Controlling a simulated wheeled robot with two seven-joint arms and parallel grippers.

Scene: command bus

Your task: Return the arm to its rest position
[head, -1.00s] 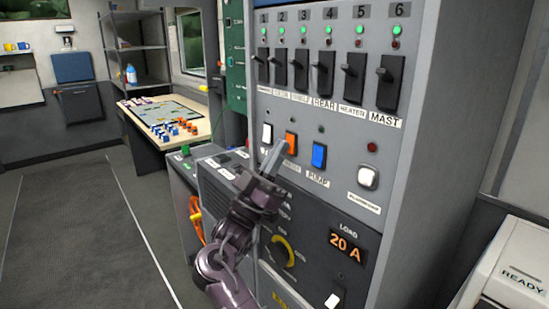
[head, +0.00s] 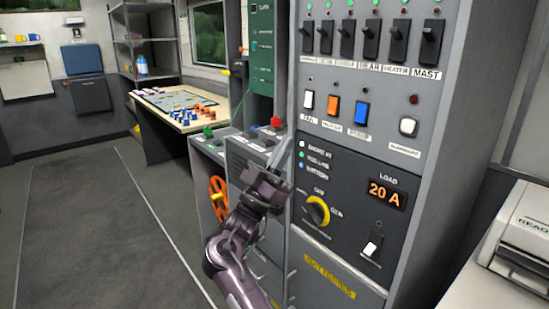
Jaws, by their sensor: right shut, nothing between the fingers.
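My right gripper (head: 279,158) is shut and empty. It is in front of the lower left edge of the grey switch panel (head: 455,90), pointing up and away from me. It looks apart from the switches, though its distance from the panel is hard to judge. The white (head: 308,100), orange (head: 333,106) and blue (head: 361,113) rocker switches are up and to the right of it and fully visible. My left gripper is not in view.
The floor (head: 80,220) at left is clear.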

